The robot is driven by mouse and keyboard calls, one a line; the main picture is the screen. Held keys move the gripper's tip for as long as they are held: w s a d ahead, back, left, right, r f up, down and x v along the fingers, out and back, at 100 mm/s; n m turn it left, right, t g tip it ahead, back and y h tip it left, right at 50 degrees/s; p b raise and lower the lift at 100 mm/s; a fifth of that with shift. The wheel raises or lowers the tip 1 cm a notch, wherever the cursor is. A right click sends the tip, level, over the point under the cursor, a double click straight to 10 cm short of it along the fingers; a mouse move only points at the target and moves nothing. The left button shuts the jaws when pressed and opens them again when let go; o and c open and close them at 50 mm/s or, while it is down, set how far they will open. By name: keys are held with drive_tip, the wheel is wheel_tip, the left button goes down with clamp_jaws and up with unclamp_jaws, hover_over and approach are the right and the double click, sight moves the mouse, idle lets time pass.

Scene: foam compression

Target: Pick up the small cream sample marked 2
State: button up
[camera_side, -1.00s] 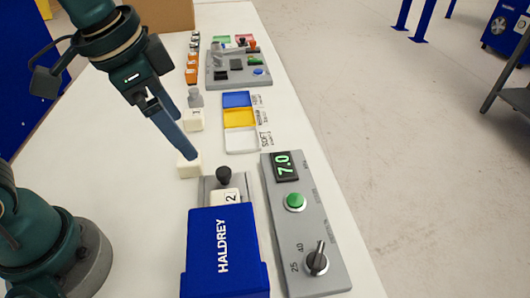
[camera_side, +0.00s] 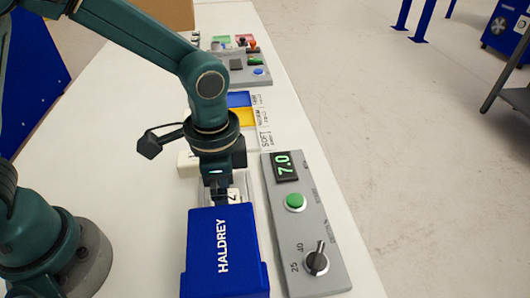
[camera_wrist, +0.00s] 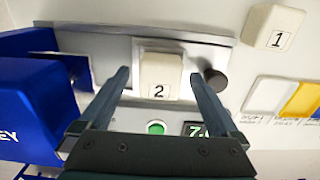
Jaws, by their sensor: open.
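The cream sample marked 2 (camera_wrist: 160,76) sits on the grey plate beside the blue HALDREY press in the wrist view. In the side view only part of the sample (camera_side: 233,196) shows behind my gripper. My gripper (camera_wrist: 157,78) is open, its two fingers pointing at the plate with one to each side of the sample in the wrist picture. I see no contact, and their height over the sample is hard to tell. In the side view the fingers (camera_side: 219,194) are mostly hidden between my wrist and the press.
The blue press (camera_side: 224,252) stands close beside the sample. A dark knob (camera_wrist: 215,79) is on the plate near one finger. A control panel (camera_side: 318,240) reads 7.0. A cream block marked 1 (camera_wrist: 272,26) and colored trays (camera_side: 240,115) lie farther off.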

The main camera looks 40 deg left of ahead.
drive_tip(key=shift+f, duration=0.2)
drive_tip(key=c, duration=1.4)
